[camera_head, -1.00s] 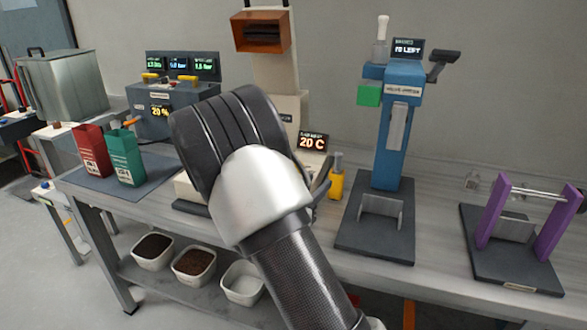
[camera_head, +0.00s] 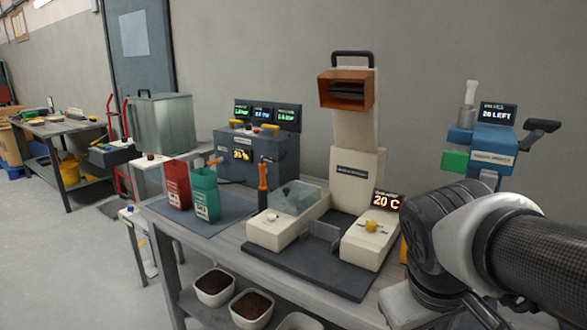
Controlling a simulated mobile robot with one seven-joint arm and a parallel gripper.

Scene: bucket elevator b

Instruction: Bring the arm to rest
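My arm (camera_head: 520,250) shows at the lower right of the head view: a dark ribbed joint, a silver collar and a black tube running off the right edge. It blocks part of the bench and the lower part of the blue machine. My gripper is not visible, so its fingers and anything in them cannot be seen.
The bench holds a cream bucket elevator (camera_head: 357,155) with an orange bucket, a grey control box (camera_head: 258,150), red (camera_head: 177,186) and green (camera_head: 205,196) containers, and a blue machine (camera_head: 490,145). White tubs (camera_head: 214,288) sit below. Open floor (camera_head: 75,265) lies left.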

